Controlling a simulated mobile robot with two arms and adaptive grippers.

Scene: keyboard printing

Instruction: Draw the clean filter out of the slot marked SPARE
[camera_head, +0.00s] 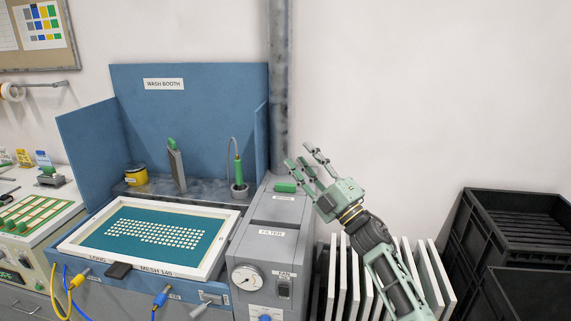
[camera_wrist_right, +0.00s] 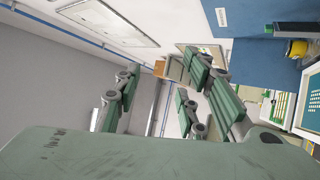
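The grey filter unit (camera_head: 262,252) stands right of the screen frame, with a label reading FILTER on its top. Behind that label, a green handle (camera_head: 285,187) sits on the unit's top at the back. A small label in front of it is too blurred to read, so I cannot confirm it says SPARE. The filter itself is hidden. My right gripper (camera_head: 304,158) is open and empty, its fingers pointing up and left, just above and right of the green handle in the picture. In the right wrist view its spread fingers (camera_wrist_right: 165,88) have nothing between them. My left gripper is out of view.
The blue wash booth (camera_head: 190,110) and a grey vertical pipe (camera_head: 279,80) stand behind the unit. A framed screen (camera_head: 80,240) lies left of it. Several upright white frames (camera_head: 432,275) stand under my right arm. Black crates (camera_head: 515,215) are at far right.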

